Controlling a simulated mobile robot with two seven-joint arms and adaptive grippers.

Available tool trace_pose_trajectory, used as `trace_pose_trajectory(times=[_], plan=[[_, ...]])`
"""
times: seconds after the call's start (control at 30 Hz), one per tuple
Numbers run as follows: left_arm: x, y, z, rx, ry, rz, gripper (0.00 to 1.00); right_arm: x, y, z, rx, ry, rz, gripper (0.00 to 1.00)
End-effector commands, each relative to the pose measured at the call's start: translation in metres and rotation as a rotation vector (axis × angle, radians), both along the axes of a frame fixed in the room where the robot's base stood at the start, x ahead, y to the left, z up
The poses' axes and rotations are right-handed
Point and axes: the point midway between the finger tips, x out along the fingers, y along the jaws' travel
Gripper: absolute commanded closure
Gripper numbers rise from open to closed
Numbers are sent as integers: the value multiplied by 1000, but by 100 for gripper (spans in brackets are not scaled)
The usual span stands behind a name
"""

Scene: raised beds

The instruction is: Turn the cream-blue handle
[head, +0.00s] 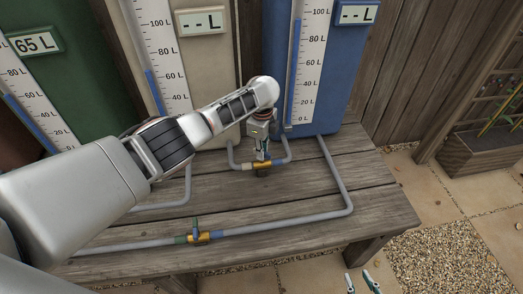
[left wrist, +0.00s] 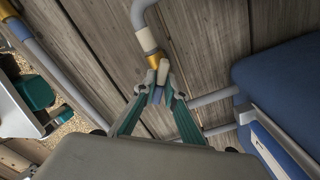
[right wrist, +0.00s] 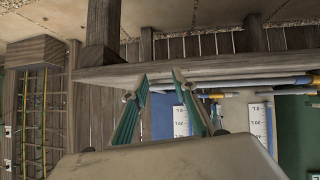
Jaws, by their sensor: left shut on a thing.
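The cream-blue valve is a brass body (head: 261,165) with a cream band and a blue band, on the grey pipe between the cream tank (head: 208,70) and the blue tank (head: 330,60). Its small handle (left wrist: 163,72) shows cream in the left wrist view, partly hidden by my fingers. My left gripper (head: 262,154) reaches down over the valve from above. Its green fingers (left wrist: 157,98) are shut on the handle. My right gripper (head: 361,284) is low at the front, off the bench, open and empty; its parted fingertips show in the right wrist view (right wrist: 157,84).
Another brass valve (head: 202,237) with green and blue bands sits on the front pipe, its handle (head: 196,224) standing up. Grey pipes run over the wooden bench (head: 300,238). A green tank (head: 75,85) stands at the left, a planter (head: 478,155) at the right.

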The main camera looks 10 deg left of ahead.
Motion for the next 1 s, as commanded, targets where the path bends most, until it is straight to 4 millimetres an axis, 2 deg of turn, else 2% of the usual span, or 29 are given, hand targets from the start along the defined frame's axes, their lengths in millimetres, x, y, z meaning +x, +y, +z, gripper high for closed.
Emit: trace_pose_trajectory(times=[0.5, 1.0], plan=[[-2, 0, -1, 1, 5, 418, 100, -9, 4, 5, 12, 15, 2, 72], [-2, 1, -2, 5, 4, 559, 100, -5, 3, 7, 13, 10, 0, 72]])
